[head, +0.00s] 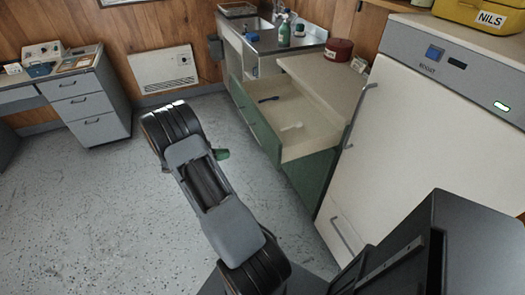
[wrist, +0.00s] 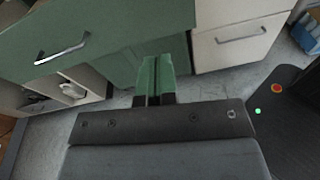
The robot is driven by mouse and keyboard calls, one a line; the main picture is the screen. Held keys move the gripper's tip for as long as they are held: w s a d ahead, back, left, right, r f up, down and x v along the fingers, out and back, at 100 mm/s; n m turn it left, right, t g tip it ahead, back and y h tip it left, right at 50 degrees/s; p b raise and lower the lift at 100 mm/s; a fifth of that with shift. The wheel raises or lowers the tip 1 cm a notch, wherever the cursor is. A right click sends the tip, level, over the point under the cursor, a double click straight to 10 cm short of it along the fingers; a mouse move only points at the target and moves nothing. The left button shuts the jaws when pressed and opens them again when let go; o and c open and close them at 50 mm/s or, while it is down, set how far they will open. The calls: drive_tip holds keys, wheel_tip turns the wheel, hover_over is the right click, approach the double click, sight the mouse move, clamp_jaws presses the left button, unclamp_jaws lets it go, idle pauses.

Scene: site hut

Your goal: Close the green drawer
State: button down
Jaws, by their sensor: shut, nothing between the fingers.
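The green drawer (head: 264,135) stands pulled out of the counter unit in the head view, its pale inside showing. In the wrist view the green drawer front (wrist: 110,28) fills the upper left, with a metal handle (wrist: 62,48). My gripper (head: 222,154) is to the left of the drawer front in the head view, mostly hidden by my arm. In the wrist view my gripper's green fingers (wrist: 157,60) are shut and empty, near the front's lower edge. I cannot tell whether they touch it.
A white appliance (head: 410,150) with long handles stands right of the drawer. A sink counter (head: 270,40) with bottles is behind it. A grey desk drawer unit (head: 92,105) stands at the left. The speckled floor (head: 80,220) is clear at left.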

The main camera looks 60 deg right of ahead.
wheel_tip(320, 180, down, 4)
drive_tip(key=d+n+h, duration=0.2)
drive_tip(key=d, duration=0.1)
approach(268, 145)
drive_tip(key=x, duration=0.7)
drive_tip(key=shift+s+d+r+p, duration=0.1)
drive_tip(key=shift+s+d+p, duration=0.1)
drive_tip(key=shift+d+p, duration=0.1)
